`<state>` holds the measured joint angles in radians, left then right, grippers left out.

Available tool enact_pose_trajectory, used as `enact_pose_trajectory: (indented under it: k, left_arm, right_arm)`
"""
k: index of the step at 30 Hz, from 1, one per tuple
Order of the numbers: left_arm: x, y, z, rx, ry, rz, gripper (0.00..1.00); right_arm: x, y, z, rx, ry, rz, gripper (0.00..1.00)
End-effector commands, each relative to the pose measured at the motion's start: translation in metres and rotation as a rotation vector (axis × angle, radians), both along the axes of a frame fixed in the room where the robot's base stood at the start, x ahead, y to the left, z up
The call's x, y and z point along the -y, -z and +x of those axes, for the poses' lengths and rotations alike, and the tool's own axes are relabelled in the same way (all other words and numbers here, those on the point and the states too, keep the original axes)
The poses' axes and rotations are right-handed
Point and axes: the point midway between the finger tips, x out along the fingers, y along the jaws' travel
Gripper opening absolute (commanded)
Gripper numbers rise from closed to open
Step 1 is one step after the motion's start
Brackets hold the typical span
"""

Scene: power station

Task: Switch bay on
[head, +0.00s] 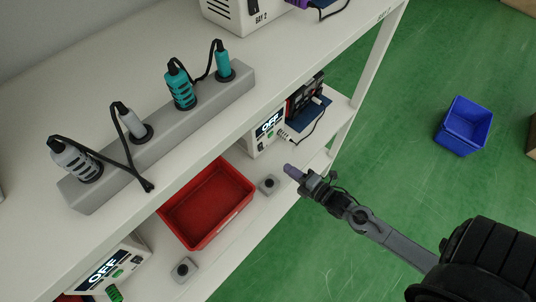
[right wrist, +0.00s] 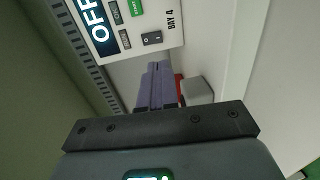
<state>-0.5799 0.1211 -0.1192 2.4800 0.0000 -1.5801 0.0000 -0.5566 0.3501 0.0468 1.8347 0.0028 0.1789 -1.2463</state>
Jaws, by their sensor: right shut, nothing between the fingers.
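A white bay unit (head: 264,132) stands on the lower shelf, its display reading OFF. In the right wrist view the unit marked BAY 4 (right wrist: 168,48) fills the top, with the OFF display (right wrist: 92,25), a green START button (right wrist: 137,8) and a black rocker switch (right wrist: 152,38). A second white unit (head: 108,268) at the lower left also reads OFF. My right gripper (head: 290,170) is shut and empty, in front of the lower shelf. Its purple fingers (right wrist: 156,88) point toward the unit, below the switch in the picture; I cannot tell whether they touch anything. My left gripper is not in view.
A red bin (head: 164,214) sits on the lower shelf between the units. Small grey button boxes (head: 268,185) (head: 185,270) stand near the shelf edge. A grey power strip (head: 160,150) with several plugs lies on the upper shelf. A blue bin (head: 463,126) stands on the green floor.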

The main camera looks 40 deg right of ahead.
Motion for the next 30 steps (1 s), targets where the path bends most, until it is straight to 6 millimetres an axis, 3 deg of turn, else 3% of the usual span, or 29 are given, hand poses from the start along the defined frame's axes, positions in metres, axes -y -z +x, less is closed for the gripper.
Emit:
enact_pose_trajectory:
  k: [9, 15, 21, 30]
  left_arm:
    - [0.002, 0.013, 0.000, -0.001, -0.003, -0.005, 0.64]
    - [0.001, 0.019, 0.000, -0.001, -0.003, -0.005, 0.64]
    - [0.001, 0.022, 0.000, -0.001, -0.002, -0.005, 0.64]
    - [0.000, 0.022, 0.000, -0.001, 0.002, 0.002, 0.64]
  right_arm:
    - [-0.006, 0.008, 0.060, 0.004, 0.002, 0.000, 0.00]
    - [-0.009, 0.011, 0.088, 0.002, 0.001, 0.001, 0.00]
    - [-0.011, 0.013, 0.102, 0.000, 0.001, 0.000, 0.00]
    - [-0.011, 0.013, 0.106, 0.000, 0.000, 0.000, 0.00]
